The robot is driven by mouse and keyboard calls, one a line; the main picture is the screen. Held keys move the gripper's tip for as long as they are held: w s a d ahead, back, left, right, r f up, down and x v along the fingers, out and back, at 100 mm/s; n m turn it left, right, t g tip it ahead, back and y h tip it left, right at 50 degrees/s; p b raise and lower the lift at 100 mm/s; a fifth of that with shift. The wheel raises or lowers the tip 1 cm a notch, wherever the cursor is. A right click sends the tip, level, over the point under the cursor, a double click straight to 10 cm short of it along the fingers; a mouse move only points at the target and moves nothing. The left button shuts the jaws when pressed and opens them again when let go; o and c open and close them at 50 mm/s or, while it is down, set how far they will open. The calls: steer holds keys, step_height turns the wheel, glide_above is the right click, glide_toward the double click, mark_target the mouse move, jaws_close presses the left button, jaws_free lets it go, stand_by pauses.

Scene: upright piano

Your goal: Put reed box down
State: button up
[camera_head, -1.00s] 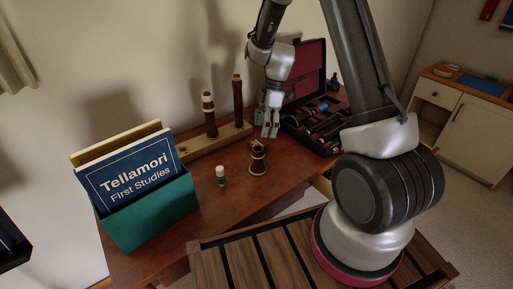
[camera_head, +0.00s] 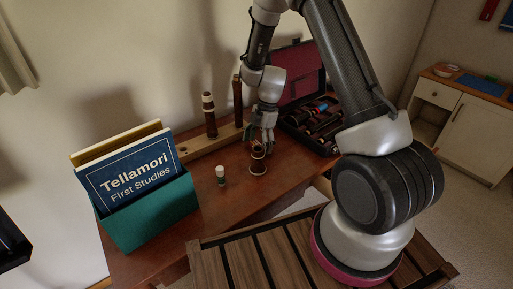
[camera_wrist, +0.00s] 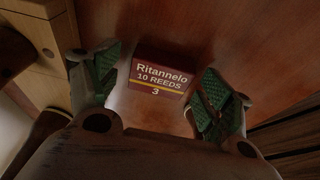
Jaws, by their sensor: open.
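The reed box is a small dark red box with white print and a yellow stripe. In the wrist view the reed box (camera_wrist: 160,74) lies on the brown wooden desk top, between my two green-padded fingers. My gripper (camera_wrist: 155,88) is open, with a finger on either side of the box; a gap shows on the left, and the right finger is close to it. In the head view my gripper (camera_head: 262,142) is low over the desk, just behind a dark ringed wooden piece, and the box is mostly hidden there.
The dark ringed piece (camera_head: 258,159) stands close in front of my gripper. A small white-capped bottle (camera_head: 220,175) is to the left. A wooden stand (camera_head: 205,146) with upright instrument parts is behind. An open instrument case (camera_head: 318,125) is right. A green book holder (camera_head: 150,215) stands at left.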

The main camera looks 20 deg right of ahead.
steer(key=c, duration=1.1)
steer(key=shift+o, duration=0.2)
steer(key=shift+r, duration=0.1)
